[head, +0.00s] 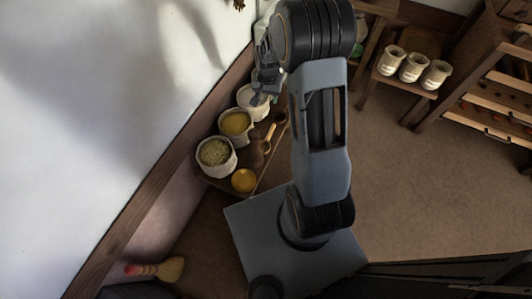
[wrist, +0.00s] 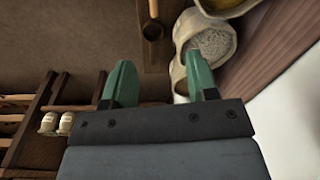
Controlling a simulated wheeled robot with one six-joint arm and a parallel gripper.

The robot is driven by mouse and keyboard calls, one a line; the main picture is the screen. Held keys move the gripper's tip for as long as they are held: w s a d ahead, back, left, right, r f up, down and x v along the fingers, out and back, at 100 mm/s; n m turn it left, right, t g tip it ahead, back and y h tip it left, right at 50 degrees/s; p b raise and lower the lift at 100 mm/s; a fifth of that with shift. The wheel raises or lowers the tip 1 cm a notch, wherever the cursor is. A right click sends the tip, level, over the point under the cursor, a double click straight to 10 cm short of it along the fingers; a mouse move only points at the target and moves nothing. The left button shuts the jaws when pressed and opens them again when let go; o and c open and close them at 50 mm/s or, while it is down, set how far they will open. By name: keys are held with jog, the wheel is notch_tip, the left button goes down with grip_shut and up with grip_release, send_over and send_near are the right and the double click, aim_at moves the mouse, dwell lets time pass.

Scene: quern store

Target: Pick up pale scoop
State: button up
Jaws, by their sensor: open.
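My gripper (head: 268,82) is open and empty, above the far end of a low wooden shelf with sacks. Its two green fingers are spread apart in the wrist view (wrist: 162,82). A small wooden scoop with a light tan handle (head: 270,132) lies on the shelf beside the sacks. A brown scoop with a thin handle (wrist: 152,30) shows beyond the fingers in the wrist view, not between them. I cannot tell for sure which scoop is the pale one. Part of the shelf's far end is hidden behind my arm.
White sacks hold grain (head: 214,152), yellow meal (head: 235,122) and other contents. A yellow round bowl (head: 244,180) stands at the near end. The wall (head: 120,90) is close on the left. Pale jars (head: 411,66) stand on a stool at right. Open floor (head: 400,170) lies right.

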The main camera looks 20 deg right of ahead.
jog(key=m+b, duration=0.2)
jog(key=b, duration=0.4)
send_over(270, 133)
jog(key=shift+g, duration=0.4)
notch_tip(270, 133, down, 22)
jog(key=shift+w+f, duration=0.1)
jog(key=shift+f, duration=0.1)
jog(key=shift+f+b, duration=1.65)
jog(key=shift+f, duration=1.55)
jog(key=shift+c, duration=0.2)
grip_shut()
